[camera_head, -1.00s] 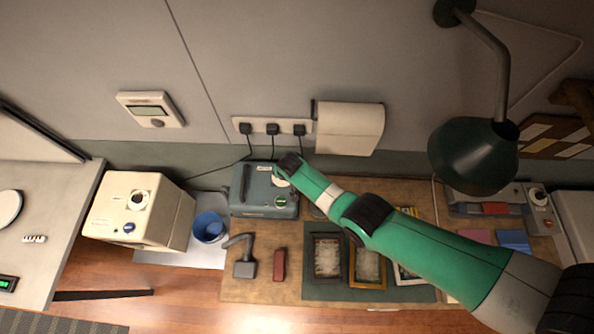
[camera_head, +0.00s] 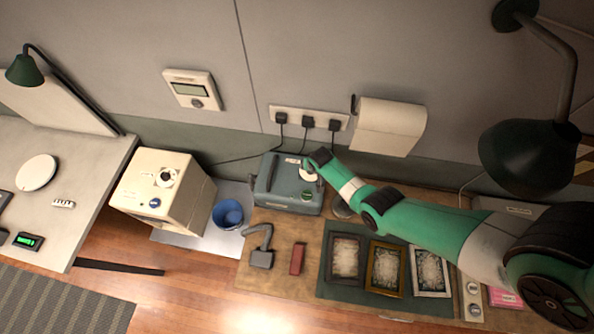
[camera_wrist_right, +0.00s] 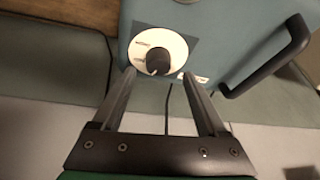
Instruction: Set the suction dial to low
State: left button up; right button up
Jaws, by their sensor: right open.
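The suction unit is a teal box (camera_head: 283,190) with a dark carry handle, standing on the workbench below the wall sockets. Its dial has a round white plate (camera_wrist_right: 176,40) and a dark knob (camera_wrist_right: 158,61). In the head view the dial (camera_head: 308,176) is partly covered by my right gripper (camera_head: 314,163). In the right wrist view my right gripper (camera_wrist_right: 158,75) is open, with one fingertip on each side of the dial's near edge. The knob lies between and just beyond the tips. I cannot read the setting. My left gripper is not in view.
A cream box (camera_head: 160,190) with a knob and a blue cup (camera_head: 228,214) stand left of the unit. A grey curved tool (camera_head: 261,250), a red block (camera_head: 298,259) and framed pieces (camera_head: 346,258) lie in front. A paper roll (camera_head: 388,127) hangs above my right arm.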

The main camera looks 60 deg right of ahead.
jog(key=b+x, duration=0.2)
jog(key=x, duration=0.1)
jog(key=shift+s+d+f, duration=0.1)
jog(key=shift+d+f, duration=0.1)
jog(key=shift+f, duration=0.1)
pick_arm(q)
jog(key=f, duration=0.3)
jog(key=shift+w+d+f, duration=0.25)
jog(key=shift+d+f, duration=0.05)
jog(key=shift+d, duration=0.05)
pick_arm(e)
jog(key=shift+c, duration=0.2)
grip_shut()
